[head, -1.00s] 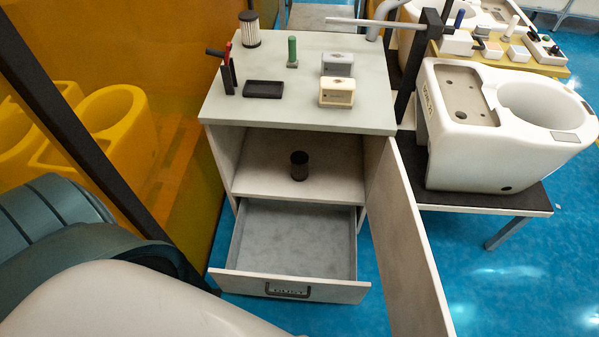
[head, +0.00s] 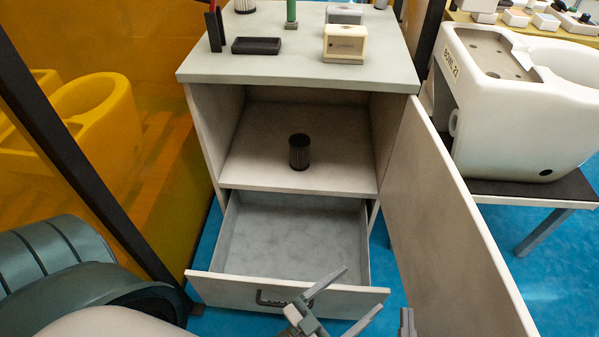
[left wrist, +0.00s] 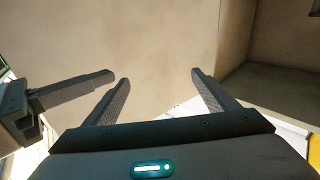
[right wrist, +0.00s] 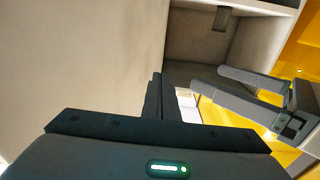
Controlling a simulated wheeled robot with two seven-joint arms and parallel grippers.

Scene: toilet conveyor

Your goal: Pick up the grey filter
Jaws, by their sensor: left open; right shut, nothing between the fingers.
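The grey filter, a dark grey ribbed cylinder (head: 299,152), stands upright on the open cabinet shelf (head: 250,165). In the right wrist view a dark shape that looks like it (right wrist: 219,17) shows at the top. My left gripper (head: 362,287) is open and empty in front of the cabinet, by the drawer front and well short of the filter. Its spread fingers also show in the left wrist view (left wrist: 160,76). My right gripper (head: 407,322) is only partly in the head view, beside the left one. Its fingers are together and empty in the right wrist view (right wrist: 157,76).
The cabinet door (head: 445,215) stands open on the right. The drawer (head: 290,240) below the shelf is pulled out and empty. A black tray (head: 257,46) and a cream box (head: 345,43) sit on the cabinet top. The shelf around the filter is clear.

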